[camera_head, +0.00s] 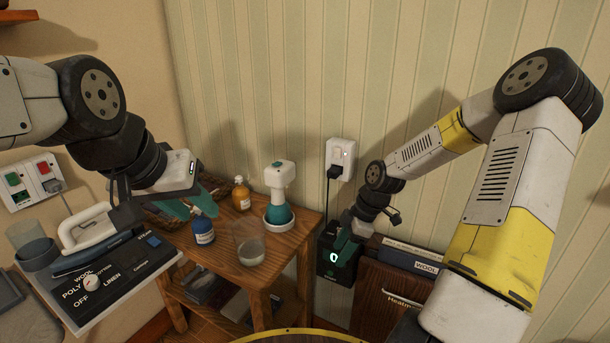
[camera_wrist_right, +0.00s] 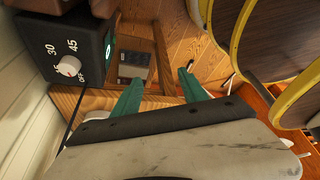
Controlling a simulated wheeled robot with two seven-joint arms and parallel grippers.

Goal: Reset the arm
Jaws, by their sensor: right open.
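My right arm comes in from the right in the head view and reaches down toward the back wall. Its gripper (camera_head: 348,243) has teal fingers and hangs in front of a black box with a lit "0" (camera_head: 337,262). In the right wrist view the two teal fingers of my right gripper (camera_wrist_right: 161,90) stand apart with nothing between them. My left gripper (camera_head: 190,202) is over the left side of the wooden table, close to a blue bottle (camera_head: 203,230). Its teal fingers look spread and I see nothing held.
The wooden table (camera_head: 262,262) holds an amber bottle (camera_head: 241,193), a clear cup (camera_head: 250,245) and a white-and-teal device (camera_head: 279,200). An iron (camera_head: 88,236) stands at left. A wall socket (camera_head: 342,155) with a plugged cord is behind. A dial box (camera_wrist_right: 68,55) is beside my right gripper.

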